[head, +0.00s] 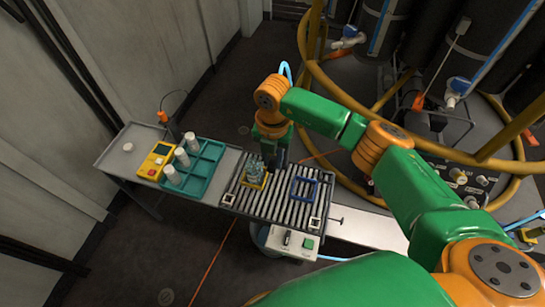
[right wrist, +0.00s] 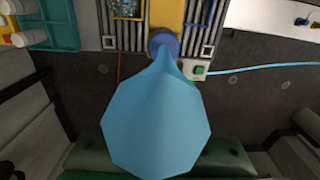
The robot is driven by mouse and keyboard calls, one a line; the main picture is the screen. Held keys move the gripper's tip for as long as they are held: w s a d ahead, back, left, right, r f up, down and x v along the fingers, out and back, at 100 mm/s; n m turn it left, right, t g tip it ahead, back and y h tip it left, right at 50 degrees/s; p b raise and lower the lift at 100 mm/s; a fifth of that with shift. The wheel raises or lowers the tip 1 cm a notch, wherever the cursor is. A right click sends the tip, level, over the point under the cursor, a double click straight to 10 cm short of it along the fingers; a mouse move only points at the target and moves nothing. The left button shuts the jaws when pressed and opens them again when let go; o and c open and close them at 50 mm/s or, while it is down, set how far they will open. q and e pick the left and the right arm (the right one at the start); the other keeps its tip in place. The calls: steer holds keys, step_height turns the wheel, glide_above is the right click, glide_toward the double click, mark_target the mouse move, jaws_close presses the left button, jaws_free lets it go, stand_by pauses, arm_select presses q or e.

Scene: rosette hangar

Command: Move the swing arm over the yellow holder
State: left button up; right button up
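The yellow holder (head: 246,184) sits on the roller conveyor with clear bluish pieces in it. It also shows at the top edge of the right wrist view (right wrist: 127,17). My right gripper (head: 279,158) hangs over the far side of the conveyor, just beyond the holder. Its fingertips are too small and dark to tell open from shut. In the right wrist view a large light-blue tapered piece (right wrist: 156,120) and a dark-blue round end (right wrist: 163,43) hide the fingers. A yellow bar (right wrist: 166,14) lies beyond them. I cannot pick out the swing arm for sure. My left gripper is not in view.
A blue square frame (head: 293,190) lies on the conveyor (head: 270,205), right of the holder. A teal tray (head: 207,167) with white cylinders and a yellow meter (head: 154,161) stand on the left. A yellow railing (head: 345,88) surrounds dark tanks behind my right arm.

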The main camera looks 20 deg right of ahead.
jaws_close()
stand_by(1.1)
